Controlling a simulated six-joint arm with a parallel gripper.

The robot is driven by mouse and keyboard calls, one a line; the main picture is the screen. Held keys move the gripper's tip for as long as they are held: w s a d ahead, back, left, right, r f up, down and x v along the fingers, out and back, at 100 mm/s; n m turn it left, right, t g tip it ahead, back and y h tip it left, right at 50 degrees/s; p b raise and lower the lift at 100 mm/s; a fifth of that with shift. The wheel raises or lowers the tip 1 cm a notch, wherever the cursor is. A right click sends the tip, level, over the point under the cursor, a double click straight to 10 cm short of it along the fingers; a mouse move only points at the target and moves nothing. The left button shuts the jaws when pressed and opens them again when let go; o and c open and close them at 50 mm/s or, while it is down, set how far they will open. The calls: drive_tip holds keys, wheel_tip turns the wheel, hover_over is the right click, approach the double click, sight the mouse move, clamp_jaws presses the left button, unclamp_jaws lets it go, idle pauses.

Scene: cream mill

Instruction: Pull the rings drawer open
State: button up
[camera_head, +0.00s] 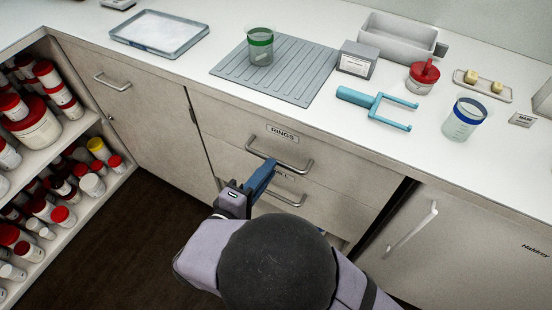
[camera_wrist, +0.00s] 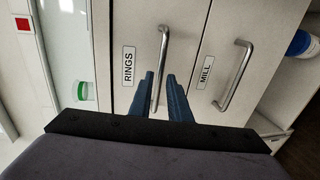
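The rings drawer (camera_head: 235,125) is the upper drawer under the counter, with a RINGS label and a grey bar handle (camera_head: 290,165). Its front looks flush with the cabinet, so it appears shut. In the wrist view the label (camera_wrist: 128,67) and the handle (camera_wrist: 163,45) show sideways. My gripper (camera_head: 268,165) is at the left part of this handle in the head view. In the wrist view its blue fingers (camera_wrist: 160,77) lie on either side of the bar, with a gap between them. They look open; contact with the bar cannot be told.
The mill drawer's handle (camera_wrist: 237,70) is just below. A fridge-like door (camera_head: 450,235) stands at the right, open shelves of jars (camera_head: 65,150) at the left. On the counter are a ribbed mat (camera_head: 230,72), a green-banded beaker (camera_head: 260,50) and a blue-banded beaker (camera_head: 462,120).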

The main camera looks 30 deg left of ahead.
drive_tip(key=shift+x, duration=2.55)
clamp_jaws()
